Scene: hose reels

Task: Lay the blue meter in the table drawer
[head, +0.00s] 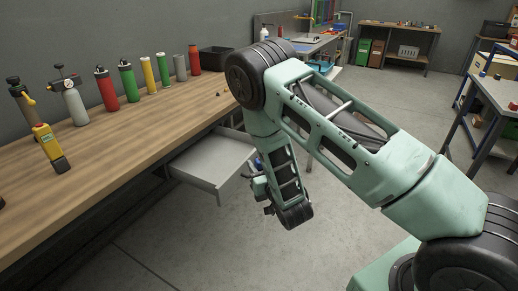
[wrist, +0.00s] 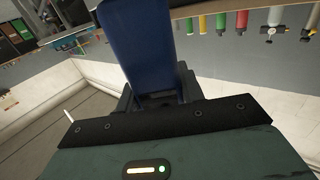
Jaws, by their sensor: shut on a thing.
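The blue meter (wrist: 137,45) fills the upper middle of the wrist view, held between the dark fingers of my gripper (wrist: 158,100). In the head view only a small blue part of it (head: 258,163) shows beside my gripper (head: 262,185); my arm hides the rest. The table drawer (head: 205,187) is pulled open below the wooden table's front edge, and its visible inside looks empty. My gripper is just right of the drawer's front, apart from the table top.
The wooden table (head: 120,145) carries a yellow meter (head: 50,148), several coloured cylinders (head: 106,88) in a row and a black bin (head: 215,60). Open floor (head: 170,235) lies in front of the drawer. A metal-framed table (head: 497,95) stands at the right.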

